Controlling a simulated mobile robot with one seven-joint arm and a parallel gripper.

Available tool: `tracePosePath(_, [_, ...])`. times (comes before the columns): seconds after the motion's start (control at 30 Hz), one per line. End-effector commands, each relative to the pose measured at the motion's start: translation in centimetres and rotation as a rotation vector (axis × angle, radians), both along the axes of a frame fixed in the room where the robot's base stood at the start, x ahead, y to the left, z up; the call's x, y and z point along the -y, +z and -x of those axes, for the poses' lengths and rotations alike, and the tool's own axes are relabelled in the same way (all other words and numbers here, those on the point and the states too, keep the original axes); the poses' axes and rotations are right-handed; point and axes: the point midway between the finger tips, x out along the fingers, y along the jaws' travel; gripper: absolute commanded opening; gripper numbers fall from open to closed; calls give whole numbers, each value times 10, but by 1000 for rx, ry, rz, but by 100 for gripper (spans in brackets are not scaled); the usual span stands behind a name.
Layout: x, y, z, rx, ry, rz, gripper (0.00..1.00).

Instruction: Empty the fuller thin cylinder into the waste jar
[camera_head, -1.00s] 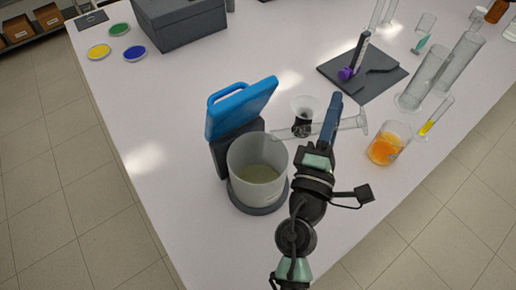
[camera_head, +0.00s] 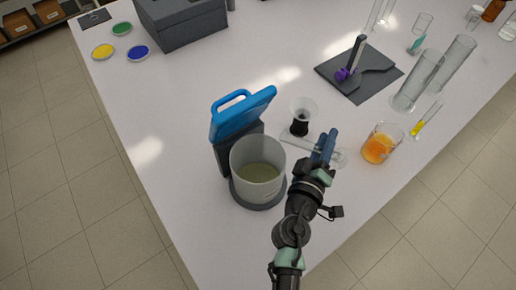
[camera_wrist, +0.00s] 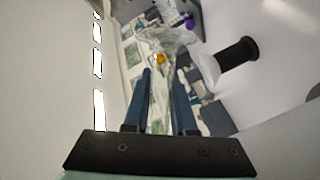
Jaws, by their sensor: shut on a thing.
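My gripper (camera_head: 328,145) is shut on a clear thin cylinder (camera_head: 300,144). The cylinder lies nearly level, its left end close to the waste jar's right rim in the picture; whether it is over the opening I cannot tell. In the wrist view the clear cylinder (camera_wrist: 158,85) runs between the two blue fingers (camera_wrist: 160,100). I see no clear liquid level in it. The waste jar (camera_head: 258,180) is a wide translucent vessel on a dark round base, open, with pale greenish liquid low inside. Another thin cylinder with yellow liquid (camera_head: 419,127) stands at the right.
A blue lid-like panel (camera_head: 240,115) rises behind the jar. A dark-necked funnel-shaped vessel (camera_head: 300,120) stands behind the held cylinder. A beaker of orange liquid (camera_head: 378,148) is right of my gripper. Tall clear cylinders (camera_head: 417,82) stand farther right.

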Motion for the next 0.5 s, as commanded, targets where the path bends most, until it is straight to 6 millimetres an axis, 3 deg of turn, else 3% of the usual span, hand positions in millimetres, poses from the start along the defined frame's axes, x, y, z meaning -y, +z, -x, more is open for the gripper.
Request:
tracePosePath(0.07, [-2,11,0,1,-1,-47,0])
tracePosePath(0.23, [-12,-10,0,5,0,-198,0])
tracePosePath(0.4, [-19,-3,-1,8,2,-349,0])
tracePosePath(0.5, [-19,-13,-1,9,2,-432,0])
